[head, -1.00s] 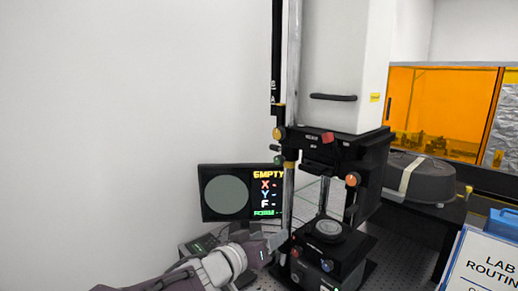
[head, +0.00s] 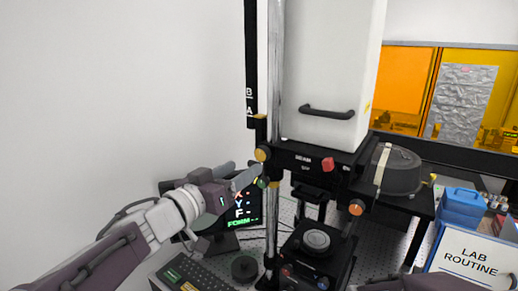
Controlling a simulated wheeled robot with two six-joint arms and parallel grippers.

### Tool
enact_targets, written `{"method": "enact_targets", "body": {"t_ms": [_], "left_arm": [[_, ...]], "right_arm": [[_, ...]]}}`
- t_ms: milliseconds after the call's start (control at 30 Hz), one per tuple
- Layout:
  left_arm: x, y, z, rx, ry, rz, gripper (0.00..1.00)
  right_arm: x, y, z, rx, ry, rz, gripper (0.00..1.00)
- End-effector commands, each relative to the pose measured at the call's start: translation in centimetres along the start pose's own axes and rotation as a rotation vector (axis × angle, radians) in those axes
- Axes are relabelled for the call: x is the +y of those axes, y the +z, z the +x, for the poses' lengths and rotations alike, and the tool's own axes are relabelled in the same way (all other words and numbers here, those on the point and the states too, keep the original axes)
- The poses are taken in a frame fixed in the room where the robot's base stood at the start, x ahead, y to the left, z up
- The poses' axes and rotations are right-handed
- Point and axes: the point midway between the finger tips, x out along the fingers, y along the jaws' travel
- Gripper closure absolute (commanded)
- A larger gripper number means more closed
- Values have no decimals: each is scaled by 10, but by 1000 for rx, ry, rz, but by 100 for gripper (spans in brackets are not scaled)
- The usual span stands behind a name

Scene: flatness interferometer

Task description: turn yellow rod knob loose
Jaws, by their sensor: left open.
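The yellow knob (head: 263,154) sticks out at the left end of the black carriage, beside the upright metal rod (head: 272,90) of the interferometer. My left gripper (head: 246,170) is open and empty, raised just left of and slightly below the knob. Its fingers point right toward the rod, and I see a small gap between them and the knob. A dark green knob (head: 261,183) sits just below, close to the fingertips.
The monitor (head: 244,240) stands behind my left arm, partly covered. A round stage (head: 316,240) sits below. A lab routine sign (head: 470,262) stands at right.

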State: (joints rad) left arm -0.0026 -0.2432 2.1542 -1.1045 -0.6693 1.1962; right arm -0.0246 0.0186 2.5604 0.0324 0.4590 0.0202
Motion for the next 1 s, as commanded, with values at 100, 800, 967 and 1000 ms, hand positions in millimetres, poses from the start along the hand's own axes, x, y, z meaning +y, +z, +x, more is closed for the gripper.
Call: {"method": "enact_targets", "body": {"t_ms": [100,800,967,1000], "left_arm": [[0,1,3,-1,0,0,41],[-1,1,91,-1,-2,-1,41],[-1,1,91,-1,-1,-1,55],[-1,1,91,-1,-1,-1,66]], "right_arm": [[0,0,0,0,0,0,64],[0,-1,-7,0,0,0,64],[0,-1,-7,0,0,0,64],[0,-1,-7,0,0,0,64]]}}
